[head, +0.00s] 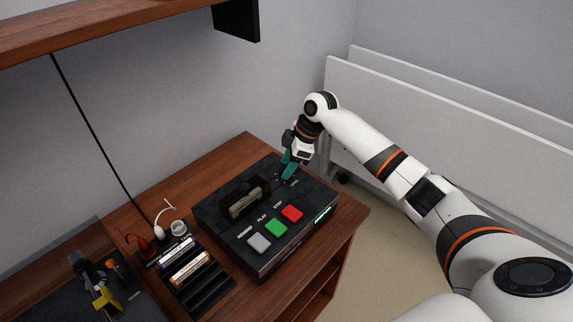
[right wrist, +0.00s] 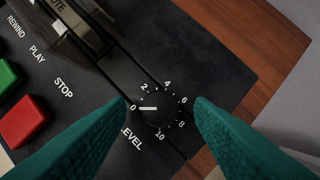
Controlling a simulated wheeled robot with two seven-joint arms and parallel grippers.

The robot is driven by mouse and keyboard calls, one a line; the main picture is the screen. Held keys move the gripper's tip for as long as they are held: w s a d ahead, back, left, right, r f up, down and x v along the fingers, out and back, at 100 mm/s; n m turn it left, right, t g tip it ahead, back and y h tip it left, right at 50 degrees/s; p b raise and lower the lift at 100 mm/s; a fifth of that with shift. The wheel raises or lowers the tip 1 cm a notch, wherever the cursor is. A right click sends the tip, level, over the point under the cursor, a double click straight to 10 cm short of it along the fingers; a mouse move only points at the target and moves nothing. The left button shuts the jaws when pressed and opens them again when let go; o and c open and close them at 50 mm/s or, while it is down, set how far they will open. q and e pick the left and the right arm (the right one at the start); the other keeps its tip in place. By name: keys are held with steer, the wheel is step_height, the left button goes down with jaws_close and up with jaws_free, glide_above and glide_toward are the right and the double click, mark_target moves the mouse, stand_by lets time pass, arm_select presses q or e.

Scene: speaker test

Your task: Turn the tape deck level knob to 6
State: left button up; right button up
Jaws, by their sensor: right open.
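The black tape deck (head: 215,222) sits on a wooden cabinet. Its round black level knob (right wrist: 160,112) shows in the right wrist view, ringed by white numbers from 0 to 10. The knob's white pointer line points left, at 0. In the head view the knob is hidden by my right gripper. My right gripper (head: 288,176) reaches down over the deck's far right part. Its teal fingers are open, one on each side of the knob in the right wrist view (right wrist: 162,106), with gaps visible between them and the knob. My left gripper is not in view.
The deck also bears grey, green (head: 276,228) and red (head: 291,213) buttons and an upright cassette part (head: 245,203). A rack with cassettes (head: 190,270) stands left of it. A wooden shelf (head: 120,25) hangs above. White panels (head: 430,120) stand behind my right arm.

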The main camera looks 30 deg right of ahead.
steer(key=shift+w+a+f, duration=0.1)
steer(key=shift+a+f, duration=0.1)
steer(key=shift+f, duration=0.35)
